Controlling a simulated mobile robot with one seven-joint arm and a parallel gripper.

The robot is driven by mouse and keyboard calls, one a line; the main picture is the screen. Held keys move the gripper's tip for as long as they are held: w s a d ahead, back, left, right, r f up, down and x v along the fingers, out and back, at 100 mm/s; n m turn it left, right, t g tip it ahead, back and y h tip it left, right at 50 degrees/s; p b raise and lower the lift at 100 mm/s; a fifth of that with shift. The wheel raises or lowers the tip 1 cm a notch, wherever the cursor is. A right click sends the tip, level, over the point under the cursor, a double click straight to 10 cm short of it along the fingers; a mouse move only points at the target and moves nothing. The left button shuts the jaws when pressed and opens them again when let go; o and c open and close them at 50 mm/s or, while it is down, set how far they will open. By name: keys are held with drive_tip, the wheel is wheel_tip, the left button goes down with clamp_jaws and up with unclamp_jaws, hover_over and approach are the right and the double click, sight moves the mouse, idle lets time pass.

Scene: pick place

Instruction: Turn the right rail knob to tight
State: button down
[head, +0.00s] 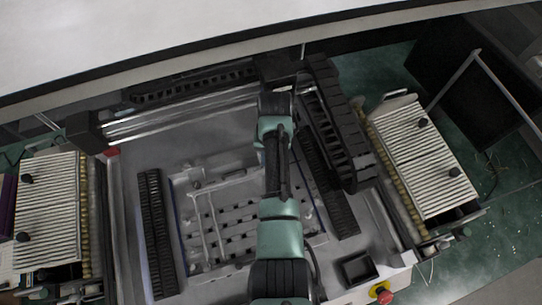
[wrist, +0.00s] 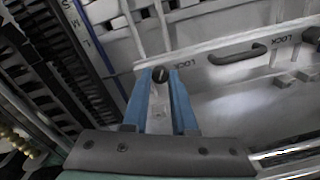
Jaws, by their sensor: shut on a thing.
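Dark slotted strips (wrist: 75,60) run at the left. In the head view, ribbed racks stand left (head: 47,205) and right (head: 420,150), with a red button (head: 383,293) at lower right.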

drive_tip(key=c, duration=0.7)
unclamp_jaws()
wheel_tip(320, 180, up, 13)
drive_tip(key=shift+d, duration=0.2)
idle(0.4)
